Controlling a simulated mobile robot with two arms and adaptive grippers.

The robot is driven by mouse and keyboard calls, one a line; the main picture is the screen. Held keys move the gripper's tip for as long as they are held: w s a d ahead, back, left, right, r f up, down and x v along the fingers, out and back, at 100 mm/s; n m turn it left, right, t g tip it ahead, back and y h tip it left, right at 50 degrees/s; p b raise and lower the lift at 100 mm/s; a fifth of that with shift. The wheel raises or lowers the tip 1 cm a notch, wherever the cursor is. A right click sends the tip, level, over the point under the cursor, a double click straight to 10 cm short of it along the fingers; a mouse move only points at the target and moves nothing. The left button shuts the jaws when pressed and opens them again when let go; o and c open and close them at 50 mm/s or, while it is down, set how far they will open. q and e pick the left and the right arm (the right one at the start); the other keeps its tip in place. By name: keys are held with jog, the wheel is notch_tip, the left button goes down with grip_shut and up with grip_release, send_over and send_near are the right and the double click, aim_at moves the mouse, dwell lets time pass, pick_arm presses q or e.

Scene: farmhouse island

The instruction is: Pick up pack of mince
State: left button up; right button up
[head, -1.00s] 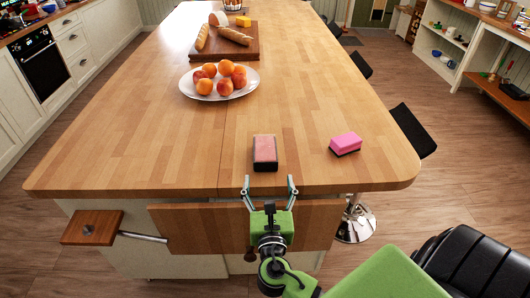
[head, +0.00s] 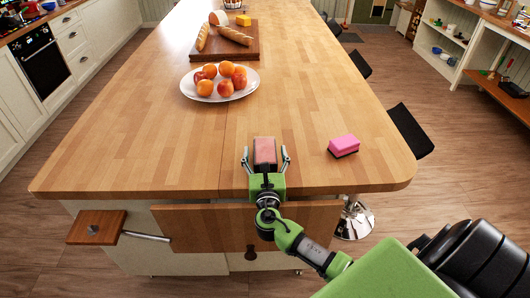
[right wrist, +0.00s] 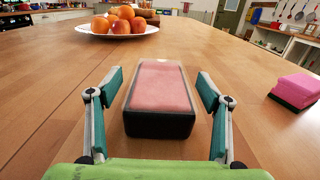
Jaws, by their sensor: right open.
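The pack of mince (head: 265,151) is a black tray with a pink top, lying flat near the front edge of the wooden island. It also shows in the right wrist view (right wrist: 160,92), straight ahead. My right gripper (head: 265,157) is open, with one finger on each side of the near part of the pack. In the right wrist view the gripper (right wrist: 160,90) shows a gap between each finger and the pack, so it is not gripping it. My left gripper is not in view.
A pink sponge with a dark base (head: 343,146) lies to the right of the pack. A white plate (head: 242,92) of oranges and apples stands farther back. Behind it is a wooden board (head: 223,53) with bread. The island top (head: 150,145) is clear to the left.

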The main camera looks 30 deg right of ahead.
jog(key=shift+w+d, duration=0.25)
jog(key=shift+w, duration=0.15)
jog(key=c, duration=1.5)
jog(key=shift+c, duration=0.7)
jog(key=shift+r, duration=0.15)
